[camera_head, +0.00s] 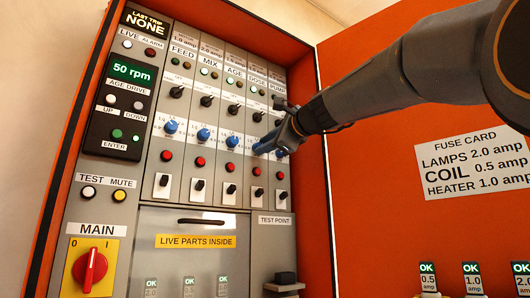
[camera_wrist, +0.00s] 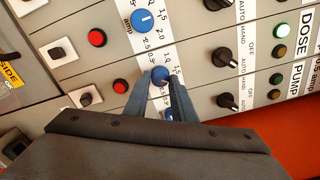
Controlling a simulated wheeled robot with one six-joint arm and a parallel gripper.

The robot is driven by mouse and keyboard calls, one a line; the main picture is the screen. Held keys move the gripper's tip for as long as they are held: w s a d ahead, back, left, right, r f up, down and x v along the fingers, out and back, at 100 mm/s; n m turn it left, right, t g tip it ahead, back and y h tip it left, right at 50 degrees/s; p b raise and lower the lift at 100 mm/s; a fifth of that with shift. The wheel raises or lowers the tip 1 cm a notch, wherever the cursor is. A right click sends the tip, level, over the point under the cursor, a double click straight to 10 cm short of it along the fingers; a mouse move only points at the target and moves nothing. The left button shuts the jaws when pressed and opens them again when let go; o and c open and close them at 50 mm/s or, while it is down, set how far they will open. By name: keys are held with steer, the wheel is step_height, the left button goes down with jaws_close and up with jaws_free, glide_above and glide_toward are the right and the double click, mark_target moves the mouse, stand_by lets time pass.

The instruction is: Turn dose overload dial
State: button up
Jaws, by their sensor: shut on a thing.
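The dose overload dial (camera_wrist: 160,74) is a small blue knob in the dose row of the wrist view, with a numbered scale around it. My gripper (camera_wrist: 160,82) has one finger on either side of this dial and is shut on it. In the head view my gripper (camera_head: 262,147) reaches in from the right at the dose column and mostly covers the dial there. The dial's pointer is too small to read. The dose selector (camera_wrist: 221,57) and the dose label (camera_wrist: 307,36) lie in the same row in the wrist view.
The pump dial shows partly between my fingers. The age dial (camera_head: 232,141) and its neighbours are close on the left. Red buttons (camera_head: 256,171) and toggles sit below. The open orange door (camera_head: 400,200) stands right, with a fuse card (camera_head: 472,163). A red main switch (camera_head: 90,269) is lower left.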

steer(key=shift+n+b, duration=1.9)
steer(key=shift+n, duration=1.4)
steer(key=o, duration=1.1)
steer(key=shift+c, duration=0.2)
steer(key=b+v, duration=0.2)
steer(key=v, duration=0.5)
steer(key=shift+s+d, duration=0.25)
steer(key=shift+s, duration=0.05)
